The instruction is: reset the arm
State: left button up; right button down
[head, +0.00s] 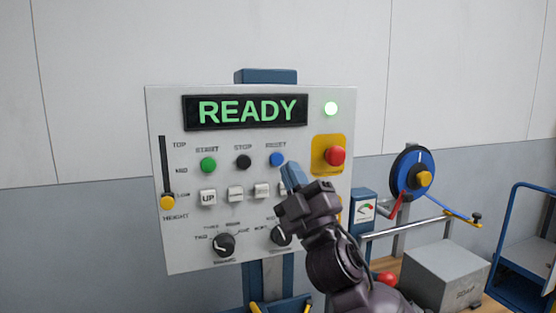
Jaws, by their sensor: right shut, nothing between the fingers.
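A grey-white control panel (190,261) fills the middle of the head view. A blue reset button (277,159) sits below the display, right of a black stop button (243,161) and a green start button (208,164). My right gripper (291,172) is shut and empty, its tips just below and right of the blue button in the picture. I cannot tell whether they touch the panel. My right arm partly hides the lower right of the panel. My left gripper is out of view.
A red mushroom button (334,156) on a yellow plate stands right of my gripper. White keys, two black knobs and a height slider (166,202) fill the panel's lower and left parts. At right are a blue reel (411,160), a grey box (446,277) and a blue cart (520,245).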

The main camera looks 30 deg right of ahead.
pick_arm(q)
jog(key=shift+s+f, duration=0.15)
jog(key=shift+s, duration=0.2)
